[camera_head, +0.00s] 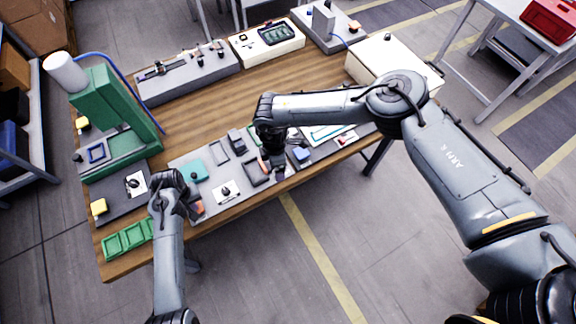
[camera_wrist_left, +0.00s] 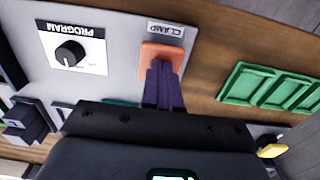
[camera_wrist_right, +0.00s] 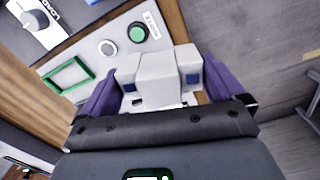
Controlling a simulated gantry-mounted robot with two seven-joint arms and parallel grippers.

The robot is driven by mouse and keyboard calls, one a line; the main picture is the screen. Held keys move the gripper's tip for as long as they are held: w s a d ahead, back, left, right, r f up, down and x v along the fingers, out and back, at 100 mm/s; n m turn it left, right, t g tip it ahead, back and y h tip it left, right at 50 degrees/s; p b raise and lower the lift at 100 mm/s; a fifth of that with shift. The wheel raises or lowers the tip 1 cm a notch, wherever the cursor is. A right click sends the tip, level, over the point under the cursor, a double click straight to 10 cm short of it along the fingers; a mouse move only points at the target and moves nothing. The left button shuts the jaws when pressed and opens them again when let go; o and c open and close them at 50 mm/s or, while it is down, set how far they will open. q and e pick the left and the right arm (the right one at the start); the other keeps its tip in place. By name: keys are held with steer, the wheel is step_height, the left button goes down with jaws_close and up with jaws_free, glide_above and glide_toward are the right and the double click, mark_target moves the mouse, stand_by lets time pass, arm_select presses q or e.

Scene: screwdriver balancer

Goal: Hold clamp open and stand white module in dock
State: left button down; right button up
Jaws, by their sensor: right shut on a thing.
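In the left wrist view, my left gripper (camera_wrist_left: 163,85) has its purple fingers together, with their tips at the orange pad (camera_wrist_left: 161,54) beside the CLAMP label. Contact seems likely, but the fingers cover part of the pad. In the head view the left gripper (camera_head: 184,205) is at the near left of the grey panel (camera_head: 240,198). My right gripper (camera_wrist_right: 160,95) is shut on the white module (camera_wrist_right: 158,78), a blocky white piece with blue squares, held between its purple fingers. In the head view the right gripper (camera_head: 277,168) is over the panel's right part. I cannot tell which fixture is the dock.
A PROGRAM dial (camera_wrist_left: 70,53) is near the clamp pad. A green button (camera_wrist_right: 138,32) and a grey round button (camera_wrist_right: 107,48) lie beyond the module. Green trays (camera_head: 127,240) sit at the table's left corner. A green stand (camera_head: 112,120) rises at left.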

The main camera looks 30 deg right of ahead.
steer(key=w+a, duration=0.1)
steer(key=w, duration=0.1)
steer(key=w+a+n, duration=0.1)
steer(key=w+n, duration=0.1)
steer(key=w, duration=0.1)
steer(key=shift+w+a, duration=0.3)
steer(key=shift+a, duration=0.1)
steer(key=shift+n, duration=0.4)
steer(key=shift+a+f, duration=1.75)
steer(key=shift+f, duration=0.1)
steer(key=shift+f, duration=0.55)
steer(key=o, duration=0.7)
steer(key=shift+o, duration=0.2)
steer(key=shift+r, duration=0.1)
step_height(320, 180, up, 12)
